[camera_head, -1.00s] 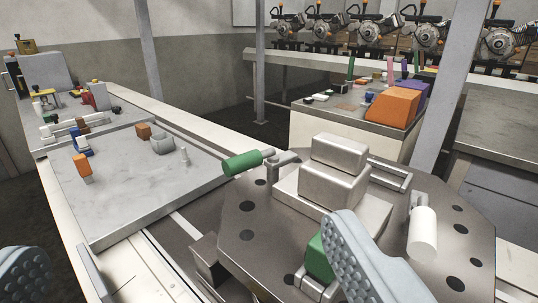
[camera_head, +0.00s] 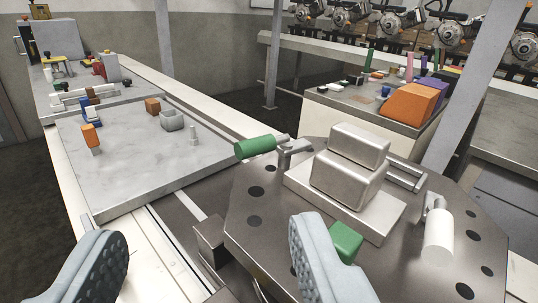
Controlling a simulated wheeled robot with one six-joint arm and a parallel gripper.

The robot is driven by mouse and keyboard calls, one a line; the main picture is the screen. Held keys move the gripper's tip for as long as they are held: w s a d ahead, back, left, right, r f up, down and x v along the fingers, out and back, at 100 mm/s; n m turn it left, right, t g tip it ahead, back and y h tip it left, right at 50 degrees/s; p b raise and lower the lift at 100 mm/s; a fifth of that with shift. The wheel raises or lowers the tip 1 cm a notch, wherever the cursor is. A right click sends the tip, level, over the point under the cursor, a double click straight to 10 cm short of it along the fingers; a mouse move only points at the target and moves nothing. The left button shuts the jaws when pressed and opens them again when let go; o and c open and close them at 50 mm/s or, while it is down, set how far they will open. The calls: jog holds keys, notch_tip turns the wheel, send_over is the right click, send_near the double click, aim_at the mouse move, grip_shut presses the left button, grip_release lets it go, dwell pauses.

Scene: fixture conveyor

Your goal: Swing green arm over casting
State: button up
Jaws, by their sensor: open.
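The casting (camera_head: 348,182) is a stepped grey metal block on a square base, standing on the octagonal fixture plate (camera_head: 262,222). A green-handled arm (camera_head: 255,147) sits at the plate's far left corner, its grip pointing left, away from the casting. A green block (camera_head: 345,241) sits at the casting's near side, partly hidden by my right finger. A white-handled arm (camera_head: 438,236) stands to the right of the casting. My gripper (camera_head: 208,262) is open and empty in the foreground, its two padded fingers wide apart, nearer to me than the green handle.
A grey pallet (camera_head: 125,190) on the conveyor at left carries small orange, blue and grey parts. Another loaded pallet (camera_head: 50,102) lies behind it. A bench (camera_head: 340,115) with an orange block (camera_head: 410,108) stands at back right, near a post (camera_head: 470,90).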

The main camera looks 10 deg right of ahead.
jog(key=w+f+n+g, duration=0.1)
jog(key=w+f, duration=0.1)
jog(key=w+a+f+n+g, duration=0.1)
jog(key=w+f+n+g, duration=0.1)
jog(key=f, duration=0.1)
jog(key=w+a+f+n+g+h, duration=0.1)
jog(key=w+f+n, duration=0.1)
jog(key=f, duration=0.1)
jog(key=shift+w, duration=0.25)
jog(key=shift+c, duration=0.2)
jog(key=n+g+h, duration=0.1)
jog(key=n+h, duration=0.9)
send_near(259, 145)
jog(key=x, duration=0.8)
jog(key=a+f+x, duration=0.1)
jog(key=x, duration=0.3)
jog(key=shift+w, duration=0.3)
grip_shut()
